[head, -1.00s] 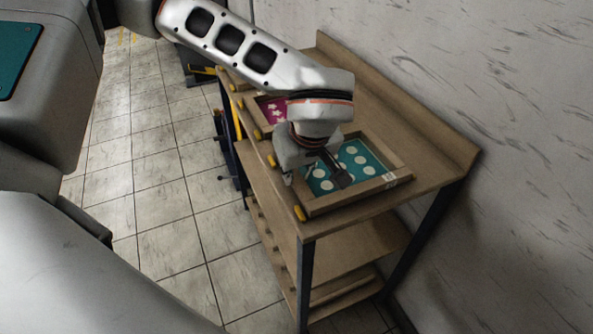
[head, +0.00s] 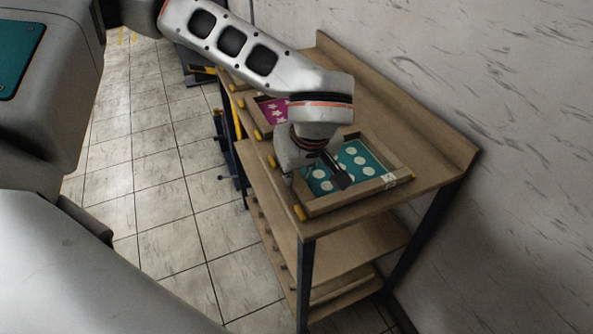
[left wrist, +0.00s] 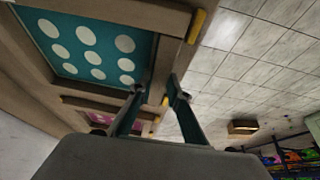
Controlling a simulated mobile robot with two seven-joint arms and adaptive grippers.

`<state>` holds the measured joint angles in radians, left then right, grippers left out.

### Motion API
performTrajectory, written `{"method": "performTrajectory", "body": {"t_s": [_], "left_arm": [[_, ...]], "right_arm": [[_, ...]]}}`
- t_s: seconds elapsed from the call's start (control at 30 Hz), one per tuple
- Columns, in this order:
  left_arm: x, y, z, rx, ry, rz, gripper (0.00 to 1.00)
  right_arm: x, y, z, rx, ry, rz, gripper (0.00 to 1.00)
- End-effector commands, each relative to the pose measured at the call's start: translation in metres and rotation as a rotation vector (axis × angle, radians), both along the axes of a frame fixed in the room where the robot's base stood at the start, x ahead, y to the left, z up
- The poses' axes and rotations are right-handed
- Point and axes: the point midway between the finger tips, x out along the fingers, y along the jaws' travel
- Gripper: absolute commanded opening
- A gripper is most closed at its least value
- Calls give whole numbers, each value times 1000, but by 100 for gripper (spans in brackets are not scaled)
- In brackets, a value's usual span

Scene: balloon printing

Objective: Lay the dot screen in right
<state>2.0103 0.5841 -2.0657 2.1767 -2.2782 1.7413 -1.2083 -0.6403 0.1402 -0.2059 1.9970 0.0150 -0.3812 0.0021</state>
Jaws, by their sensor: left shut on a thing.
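The dot screen (head: 357,157), a wooden frame around a teal sheet with white dots, is at the near end of the wooden shelf's top. My left gripper (head: 316,178) is over its left side and hides part of the sheet. In the left wrist view the dot screen (left wrist: 83,38) fills the upper left. There the two fingers of my left gripper (left wrist: 157,88) stand on either side of the frame's edge, shut on it. Whether the frame rests fully on the shelf top is hard to tell. My right gripper is out of view.
A magenta screen with white shapes (head: 272,110) lies behind the dot screen. The wooden shelf unit (head: 432,170) has a raised back edge along the wall and lower boards. Yellow tabs (head: 300,213) line its front edge. Tiled floor (head: 160,190) is clear to the left.

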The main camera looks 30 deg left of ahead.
Motion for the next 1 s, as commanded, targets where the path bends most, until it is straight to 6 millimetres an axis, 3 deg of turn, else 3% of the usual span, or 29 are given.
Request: {"method": "performTrajectory", "body": {"t_s": [0.37,0.4,0.47,0.5,0.83,1.0], "left_arm": [[1,0,0,-1,-2,0,0],[1,0,0,-1,-2,0,20],[1,0,0,-1,-2,0,35],[1,0,0,-1,-2,0,37],[0,0,0,0,0,0,37],[-4,-5,16,-1,-4,-1,37]], "right_arm": [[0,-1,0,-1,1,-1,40],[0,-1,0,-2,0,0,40],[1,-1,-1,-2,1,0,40],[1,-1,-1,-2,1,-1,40],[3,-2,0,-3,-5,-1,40],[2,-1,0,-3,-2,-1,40]]}}
